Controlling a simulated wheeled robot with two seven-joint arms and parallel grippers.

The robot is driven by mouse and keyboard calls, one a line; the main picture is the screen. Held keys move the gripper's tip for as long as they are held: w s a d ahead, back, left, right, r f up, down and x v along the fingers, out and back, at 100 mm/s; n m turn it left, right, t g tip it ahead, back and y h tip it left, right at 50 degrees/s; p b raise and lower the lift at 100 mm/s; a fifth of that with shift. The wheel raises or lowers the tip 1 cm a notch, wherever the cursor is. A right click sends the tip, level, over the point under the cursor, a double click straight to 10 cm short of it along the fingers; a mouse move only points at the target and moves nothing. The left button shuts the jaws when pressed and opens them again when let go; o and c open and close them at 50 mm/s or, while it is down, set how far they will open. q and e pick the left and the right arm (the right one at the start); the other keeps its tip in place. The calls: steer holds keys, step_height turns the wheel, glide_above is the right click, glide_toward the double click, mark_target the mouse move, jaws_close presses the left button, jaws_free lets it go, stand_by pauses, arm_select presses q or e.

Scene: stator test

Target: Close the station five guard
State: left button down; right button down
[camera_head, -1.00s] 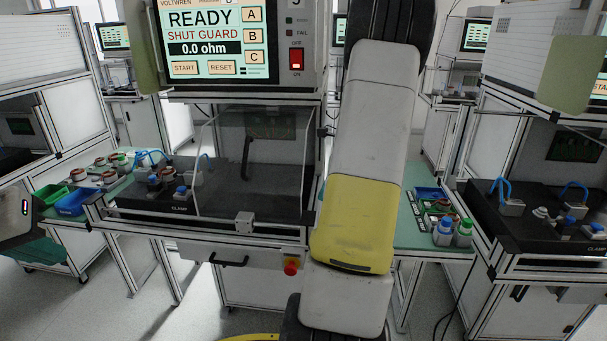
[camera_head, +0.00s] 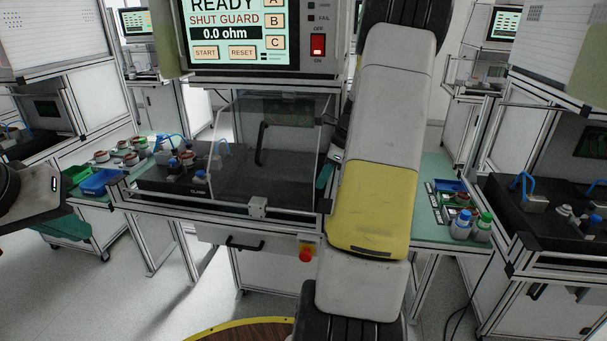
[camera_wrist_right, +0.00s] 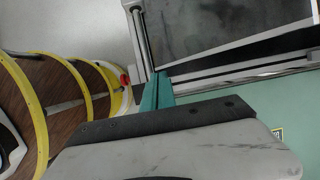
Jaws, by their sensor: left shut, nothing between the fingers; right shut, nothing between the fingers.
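The station five guard (camera_head: 235,180) is a clear panel across the right part of the middle station's opening. The left part, around the clamp, is uncovered. A dark upright handle (camera_head: 262,145) shows at the panel. The screen (camera_head: 237,25) reads SHUT GUARD. My right gripper (camera_head: 324,178) is shut and empty by the panel's right edge, partly behind my arm; I cannot tell if it touches. In the right wrist view its teal fingers (camera_wrist_right: 157,92) are beside a metal post and a dark glassy panel. My left gripper (camera_head: 80,230) is shut and empty at the far left, away from the guard.
My right arm crosses in front of the station's right side. A red stop button (camera_head: 306,255) and drawer handle (camera_head: 244,243) sit below the opening. A side table at left holds a blue bin (camera_head: 98,182); bottles (camera_head: 461,224) stand at right. Floor in front is partly clear.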

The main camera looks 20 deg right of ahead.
mark_target(212, 172)
steer(key=w+a, duration=0.6)
steer(key=a, duration=0.3)
steer(key=w+a, duration=0.7)
steer(key=a, duration=0.2)
steer(key=w+a, duration=0.6)
steer(key=a, duration=0.3)
steer(key=shift+w+a, duration=0.15)
steer(key=shift+w, duration=0.25)
steer(key=shift+w+a, duration=0.15)
steer(key=shift+a, duration=0.15)
